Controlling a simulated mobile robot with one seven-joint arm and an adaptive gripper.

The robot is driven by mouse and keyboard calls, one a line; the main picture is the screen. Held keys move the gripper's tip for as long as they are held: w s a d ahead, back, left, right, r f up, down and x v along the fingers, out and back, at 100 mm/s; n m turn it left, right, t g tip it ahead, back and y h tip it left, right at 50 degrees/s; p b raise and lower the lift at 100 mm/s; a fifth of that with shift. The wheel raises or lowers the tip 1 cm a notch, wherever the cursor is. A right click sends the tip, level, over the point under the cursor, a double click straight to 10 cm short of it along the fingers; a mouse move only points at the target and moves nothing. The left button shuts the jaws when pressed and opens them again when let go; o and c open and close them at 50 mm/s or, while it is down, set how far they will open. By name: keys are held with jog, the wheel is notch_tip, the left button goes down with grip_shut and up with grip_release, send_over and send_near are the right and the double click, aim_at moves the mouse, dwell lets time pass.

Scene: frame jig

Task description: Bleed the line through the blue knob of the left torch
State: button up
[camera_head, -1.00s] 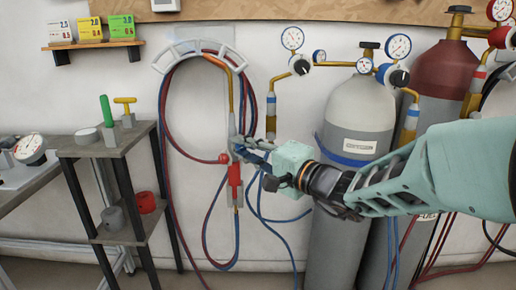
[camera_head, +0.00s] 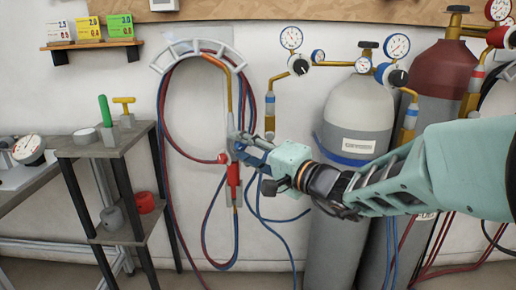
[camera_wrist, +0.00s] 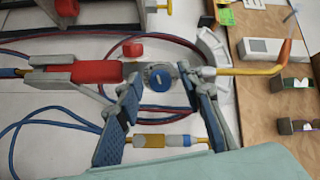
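The torch hangs on the wall left of centre in the head view, with a red handle (camera_head: 234,176), a grey body and a copper-coloured tip (camera_head: 218,62). A red knob (camera_head: 222,158) sticks out at its left side. In the wrist view the torch lies across the picture, with its red handle (camera_wrist: 95,72) at left. Its round blue knob (camera_wrist: 160,78) faces the camera. My gripper (camera_wrist: 162,82) is open, with one fingertip on each side of the blue knob and a gap showing on both sides. In the head view my gripper (camera_head: 245,148) hides the blue knob.
Red and blue hoses (camera_head: 165,115) loop over a grey wall hanger (camera_head: 190,47). A grey gas cylinder (camera_head: 352,125) and a maroon-topped one (camera_head: 440,75) stand at right, with gauges above. A shelf stand (camera_head: 95,148) stands at left.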

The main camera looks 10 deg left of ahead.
jog(key=shift+d, duration=0.1)
jog(key=v, duration=0.7)
jog(key=shift+s+d, duration=0.15)
